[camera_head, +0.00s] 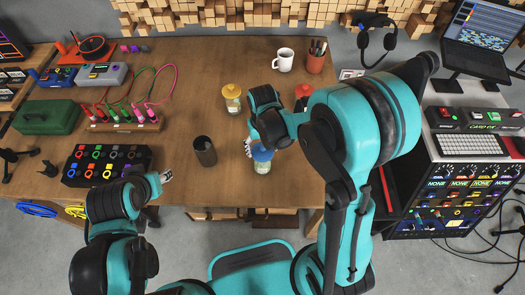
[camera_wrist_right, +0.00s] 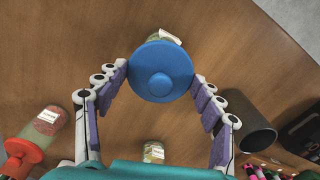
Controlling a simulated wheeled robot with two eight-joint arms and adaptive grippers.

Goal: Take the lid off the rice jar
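A jar with a round blue lid (camera_head: 262,153) stands near the table's front edge; the lid fills the middle of the right wrist view (camera_wrist_right: 161,72). Its white label (camera_wrist_right: 170,36) is too cut off to read, so I cannot confirm it is rice. My right gripper (camera_wrist_right: 161,68) has its fingers spread on both sides of the lid, tips very close to its edge; I cannot tell whether they touch. A yellow-lidded jar (camera_head: 232,97) and a red-lidded jar (camera_head: 303,92) stand farther back. My left gripper (camera_head: 165,177) is by the front edge, small and empty-looking.
A dark open cup (camera_head: 205,151) stands left of the blue-lidded jar. A white mug (camera_head: 284,60) and a pen holder (camera_head: 317,57) are at the back. A black button box (camera_head: 106,165) and a cable board (camera_head: 122,125) are left. Bare table lies between.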

